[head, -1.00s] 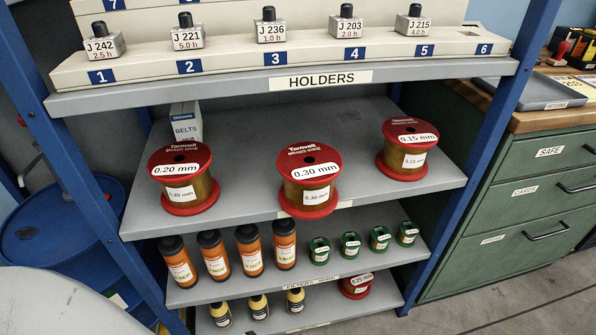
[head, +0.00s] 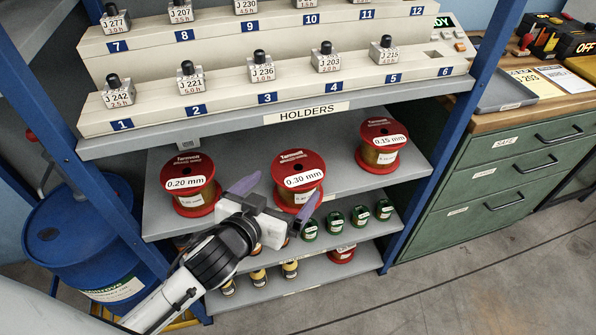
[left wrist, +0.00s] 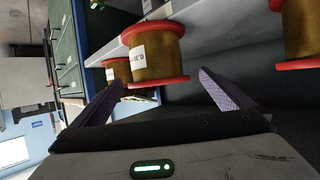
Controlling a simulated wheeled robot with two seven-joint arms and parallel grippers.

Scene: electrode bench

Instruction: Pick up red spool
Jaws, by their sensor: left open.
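Several red spools wound with brass-coloured wire stand on the shelf below the holders. The 0.20 mm spool (head: 189,184) is at left, the 0.30 mm spool (head: 298,179) in the middle, and the 0.15 mm spool (head: 384,145) at right. My left gripper (head: 275,198) is open and empty in front of the 0.30 mm spool, its fingers purple. In the left wrist view, one spool (left wrist: 155,52) shows beyond and between the open fingers (left wrist: 165,95), with other spools to either side. Another red spool (head: 342,254) sits on the lowest shelf. My right gripper does not show.
The holder shelf (head: 205,146) with its labelled blocks overhangs the spools. Small green spools (head: 335,222) stand on the shelf below. Blue uprights (head: 455,135) frame the rack. A blue drum (head: 85,240) is at left and a green cabinet (head: 510,180) at right.

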